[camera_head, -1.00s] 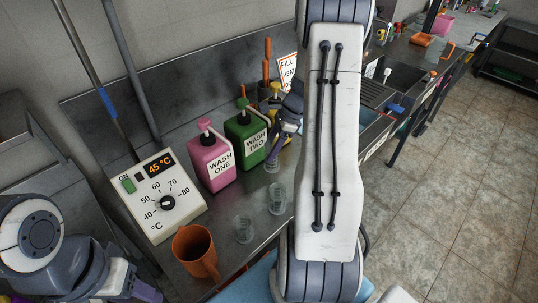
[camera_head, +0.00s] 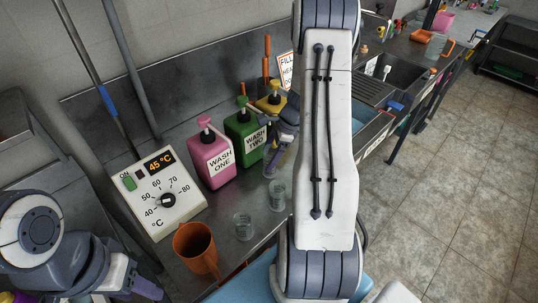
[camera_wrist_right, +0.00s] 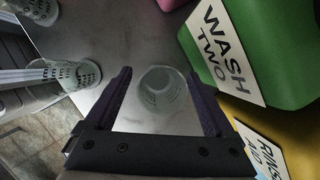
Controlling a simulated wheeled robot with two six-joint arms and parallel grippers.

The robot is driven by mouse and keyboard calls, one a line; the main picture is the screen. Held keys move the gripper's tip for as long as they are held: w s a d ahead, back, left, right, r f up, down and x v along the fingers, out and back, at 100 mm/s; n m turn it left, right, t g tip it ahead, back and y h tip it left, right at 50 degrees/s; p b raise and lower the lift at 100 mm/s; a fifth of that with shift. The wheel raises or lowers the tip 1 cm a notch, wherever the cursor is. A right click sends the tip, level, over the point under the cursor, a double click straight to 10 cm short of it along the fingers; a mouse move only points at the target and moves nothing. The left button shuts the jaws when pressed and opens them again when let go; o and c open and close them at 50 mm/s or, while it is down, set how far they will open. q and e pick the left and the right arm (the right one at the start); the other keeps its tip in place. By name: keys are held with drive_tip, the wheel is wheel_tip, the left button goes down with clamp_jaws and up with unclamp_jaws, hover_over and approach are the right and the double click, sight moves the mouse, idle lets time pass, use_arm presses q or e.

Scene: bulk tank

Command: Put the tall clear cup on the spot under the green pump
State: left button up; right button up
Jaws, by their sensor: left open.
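A clear cup (camera_wrist_right: 163,92) stands on the steel counter in front of the green pump bottle (camera_head: 243,134), labelled WASH TWO. In the head view this cup (camera_head: 269,170) is partly hidden by my right gripper (camera_head: 274,160). In the right wrist view the right gripper (camera_wrist_right: 160,74) is open, with a finger on either side of the cup and gaps visible. Two more clear cups, one (camera_head: 277,195) nearer the middle and one (camera_head: 243,226) further forward, stand on the counter. Which is tallest is hard to tell. My left gripper (camera_head: 146,288) is open and empty at lower left.
A pink bottle (camera_head: 211,158) stands left of the green one, a yellow bottle (camera_head: 273,97) to its right. An orange mug (camera_head: 196,250) and a temperature control box (camera_head: 158,195) are at the left. My right arm covers the middle of the head view. Sinks (camera_head: 385,75) lie beyond.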

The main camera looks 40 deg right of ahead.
drive_tip(key=b+v, duration=0.1)
drive_tip(key=v, duration=1.1)
drive_tip(key=shift+r, duration=0.2)
drive_tip(key=shift+w, duration=0.1)
